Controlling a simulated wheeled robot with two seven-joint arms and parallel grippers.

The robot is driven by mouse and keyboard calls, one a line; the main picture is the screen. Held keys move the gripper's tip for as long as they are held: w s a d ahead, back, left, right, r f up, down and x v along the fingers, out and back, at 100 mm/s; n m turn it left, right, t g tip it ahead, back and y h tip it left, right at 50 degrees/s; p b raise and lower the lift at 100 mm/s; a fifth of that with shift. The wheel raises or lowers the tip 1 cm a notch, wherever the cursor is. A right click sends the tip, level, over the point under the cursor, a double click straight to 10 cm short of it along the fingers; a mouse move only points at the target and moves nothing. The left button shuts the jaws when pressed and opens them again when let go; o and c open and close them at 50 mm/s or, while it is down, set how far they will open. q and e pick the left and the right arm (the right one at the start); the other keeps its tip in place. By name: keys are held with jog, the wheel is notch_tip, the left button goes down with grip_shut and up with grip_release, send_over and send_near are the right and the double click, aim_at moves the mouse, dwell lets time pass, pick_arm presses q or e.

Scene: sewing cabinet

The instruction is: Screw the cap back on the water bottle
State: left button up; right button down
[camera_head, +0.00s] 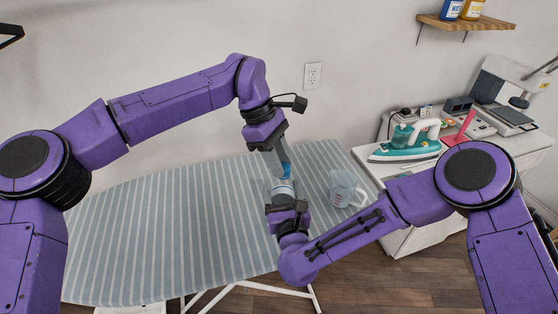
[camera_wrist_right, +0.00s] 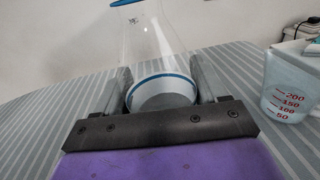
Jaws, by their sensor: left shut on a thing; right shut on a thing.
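The clear water bottle (camera_head: 282,187) is roughly upright above the striped ironing board. My right gripper (camera_head: 284,199) is shut on its lower part. In the right wrist view, the bottle's white base with a blue band (camera_wrist_right: 160,90) sits between the two fingers, and its clear body (camera_wrist_right: 140,38) narrows upward to a blue edge at the top of the picture. My left gripper (camera_head: 279,160) points down over the bottle from above and is shut on a blue piece (camera_head: 286,170), which looks like the cap. Whether the cap touches the bottle's neck is too small to tell.
The striped ironing board (camera_head: 170,220) is mostly clear. A clear measuring cup (camera_head: 343,190) stands just right of the bottle and also shows in the right wrist view (camera_wrist_right: 290,90). A teal iron (camera_head: 405,150) and a sewing machine (camera_head: 508,78) are on the white cabinet (camera_head: 365,165).

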pick_arm(q)
jog(key=m, duration=0.1)
jog(key=m+g, duration=0.1)
jog(key=m, duration=0.1)
jog(key=m+y, duration=0.1)
jog(key=shift+w+d+f+m, duration=0.1)
jog(key=shift+d+m, duration=0.15)
jog(key=shift+m, duration=0.05)
jog(key=m+y, duration=0.1)
jog(key=m, duration=0.1)
jog(key=m+g+y, duration=0.1)
jog(key=m, duration=0.2)
jog(key=shift+d+m, duration=0.1)
jog(key=shift+m, duration=0.2)
jog(key=o, duration=1)
jog(key=shift+c, duration=0.4)
